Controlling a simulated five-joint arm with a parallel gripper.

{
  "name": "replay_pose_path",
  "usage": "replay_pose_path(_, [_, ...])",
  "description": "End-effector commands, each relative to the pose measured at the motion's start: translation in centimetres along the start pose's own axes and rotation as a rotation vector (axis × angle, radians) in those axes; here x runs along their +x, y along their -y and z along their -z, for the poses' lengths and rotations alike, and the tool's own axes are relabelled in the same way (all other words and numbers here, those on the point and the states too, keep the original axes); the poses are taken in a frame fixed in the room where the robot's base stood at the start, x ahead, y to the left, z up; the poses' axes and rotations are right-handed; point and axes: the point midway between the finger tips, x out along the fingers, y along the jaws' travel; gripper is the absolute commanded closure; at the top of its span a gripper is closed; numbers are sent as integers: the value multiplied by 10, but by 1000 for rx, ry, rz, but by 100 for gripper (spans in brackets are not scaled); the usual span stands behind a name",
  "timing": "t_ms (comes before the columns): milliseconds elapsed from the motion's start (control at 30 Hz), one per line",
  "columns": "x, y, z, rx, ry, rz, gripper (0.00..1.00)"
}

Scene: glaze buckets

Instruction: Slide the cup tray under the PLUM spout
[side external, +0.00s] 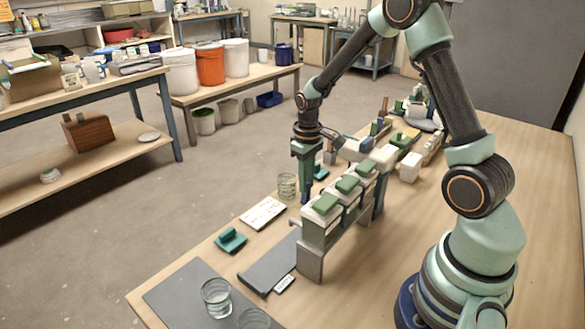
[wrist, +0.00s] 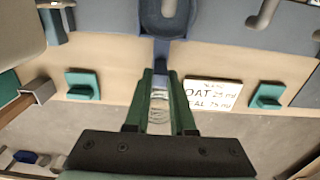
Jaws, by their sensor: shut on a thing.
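In the wrist view my gripper (wrist: 161,72) is shut on the narrow front tab of the blue-grey cup tray (wrist: 187,28). The tray has a rounded recess; its top is cut off by the picture's edge. In the side view my gripper (side external: 306,192) points down at the front of the bucket rack (side external: 311,262), which hides most of the tray. Several white buckets with green lids (side external: 326,204) stand in a row on the rack. Their spouts are not clear in the side view. I cannot tell which one is PLUM; a small label (side external: 285,284) near the rack's foot is unreadable.
A grey slab (side external: 266,268) runs under the rack. A glass (side external: 287,186) stands close beside my gripper. A printed card (side external: 263,212), a teal block (side external: 231,240) and another teal block (side external: 320,173) lie in front. More glasses (side external: 216,298) stand on a dark mat (side external: 180,295).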

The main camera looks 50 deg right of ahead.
Motion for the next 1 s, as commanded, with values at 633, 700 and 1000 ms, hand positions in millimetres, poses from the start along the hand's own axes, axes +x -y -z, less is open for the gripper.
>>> replay_pose_path(633, [-5,0,1,0,-2,-1,53])
replay_pose_path(700, [-12,0,1,0,-3,-1,53])
replay_pose_path(1000, [-45,0,1,0,-4,-1,53])
